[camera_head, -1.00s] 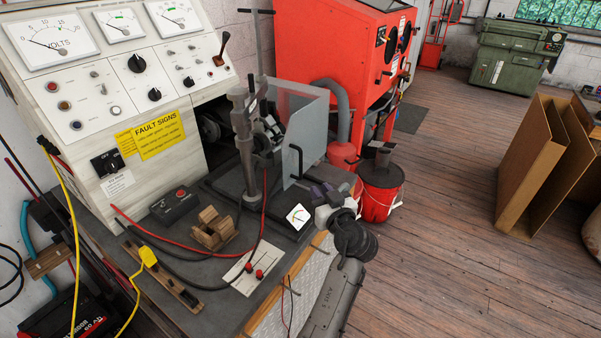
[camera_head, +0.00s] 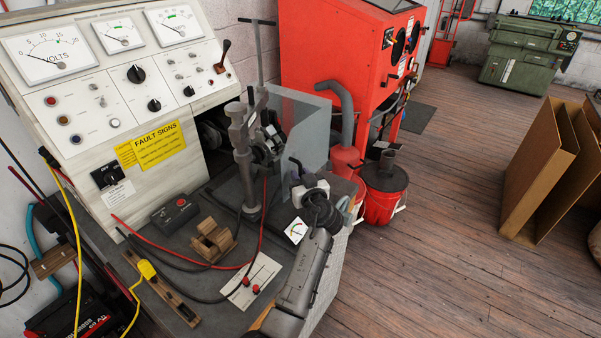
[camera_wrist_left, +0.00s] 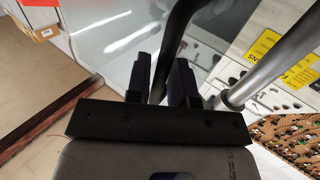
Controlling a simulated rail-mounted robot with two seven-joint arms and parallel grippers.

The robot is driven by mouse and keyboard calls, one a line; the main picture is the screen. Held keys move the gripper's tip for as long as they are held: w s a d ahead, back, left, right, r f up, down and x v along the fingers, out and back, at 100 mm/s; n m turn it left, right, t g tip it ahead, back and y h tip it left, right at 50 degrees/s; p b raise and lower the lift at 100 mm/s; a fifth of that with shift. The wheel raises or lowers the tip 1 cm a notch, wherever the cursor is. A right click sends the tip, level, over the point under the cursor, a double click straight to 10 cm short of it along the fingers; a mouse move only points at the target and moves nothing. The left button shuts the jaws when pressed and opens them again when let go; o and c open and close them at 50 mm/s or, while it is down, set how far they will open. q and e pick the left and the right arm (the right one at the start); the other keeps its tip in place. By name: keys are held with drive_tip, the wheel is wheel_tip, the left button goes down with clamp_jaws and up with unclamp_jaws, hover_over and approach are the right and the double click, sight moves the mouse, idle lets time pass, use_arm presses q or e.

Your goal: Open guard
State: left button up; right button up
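The guard (camera_head: 308,115) is a clear, greyish panel standing upright beside the test stand's clamp post (camera_head: 243,150). In the left wrist view its pane (camera_wrist_left: 105,35) fills the upper left. Its black bar handle (camera_wrist_left: 182,22) runs down between the two dark fingers of my left gripper (camera_wrist_left: 160,80). The fingers stand apart on either side of the bar, with some gap visible; firm contact cannot be made out. In the head view my left gripper (camera_head: 297,174) is at the guard's lower front, and my wrist hides part of the handle. My right gripper is out of view.
The bench holds a wooden block (camera_head: 213,240), a small switch box (camera_head: 175,213), red and black cables and a meter (camera_head: 296,231). The test panel (camera_head: 110,90) stands behind. A red bucket (camera_head: 385,190) and red cabinet (camera_head: 335,60) stand right.

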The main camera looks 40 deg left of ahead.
use_arm(q)
drive_tip(key=shift+a, duration=0.1)
clamp_jaws()
drive_tip(key=shift+r, duration=0.1)
idle(0.4)
